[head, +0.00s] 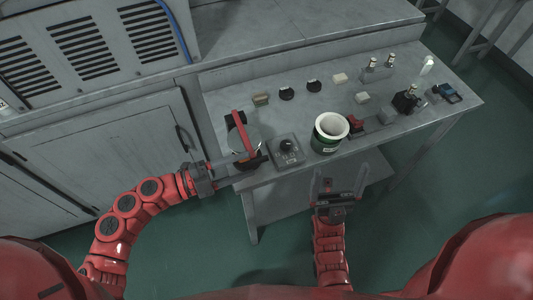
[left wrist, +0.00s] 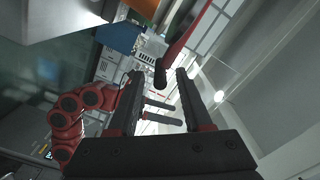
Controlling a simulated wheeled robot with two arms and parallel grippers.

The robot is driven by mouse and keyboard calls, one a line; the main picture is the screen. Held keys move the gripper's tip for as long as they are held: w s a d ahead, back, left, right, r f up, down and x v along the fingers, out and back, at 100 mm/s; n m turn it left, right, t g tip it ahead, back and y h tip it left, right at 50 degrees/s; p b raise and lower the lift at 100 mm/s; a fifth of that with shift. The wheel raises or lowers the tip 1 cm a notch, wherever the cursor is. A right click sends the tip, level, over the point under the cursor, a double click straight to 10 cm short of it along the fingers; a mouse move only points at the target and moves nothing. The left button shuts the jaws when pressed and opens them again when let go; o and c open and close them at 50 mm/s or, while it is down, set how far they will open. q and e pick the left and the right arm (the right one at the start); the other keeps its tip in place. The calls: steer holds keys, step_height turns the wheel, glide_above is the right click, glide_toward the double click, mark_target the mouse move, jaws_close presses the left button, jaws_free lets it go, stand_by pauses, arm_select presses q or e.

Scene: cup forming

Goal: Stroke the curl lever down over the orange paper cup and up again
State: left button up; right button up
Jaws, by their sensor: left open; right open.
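The red curl lever (head: 241,132) stands over a small press at the left end of the table. In the left wrist view the lever (left wrist: 186,38) comes down from the top, and its dark end shows between the fingertips. My left gripper (head: 256,161) is open at the front of the press; its fingers (left wrist: 159,76) are apart on either side of the lever end, and contact cannot be told. An orange patch (left wrist: 144,8), likely the orange paper cup, shows at the top of the left wrist view; most is hidden. My right gripper (head: 327,186) is open and empty before the table's front edge.
A grey control box with a black knob (head: 288,149) sits right of the press. A dark green container with a white rim (head: 329,144) stands further right. Several small blocks and fittings lie behind and to the right. A vented grey cabinet (head: 85,45) stands at the left.

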mark_target(267, 160)
arm_select(q)
steer(key=p+x, duration=0.1)
steer(key=x, duration=0.5)
steer(key=shift+w+d, duration=0.1)
steer(key=shift+d, duration=0.3)
steer(key=shift+c, duration=0.3)
steer(key=c, duration=0.7)
jaws_close()
steer(key=shift+f, duration=0.25)
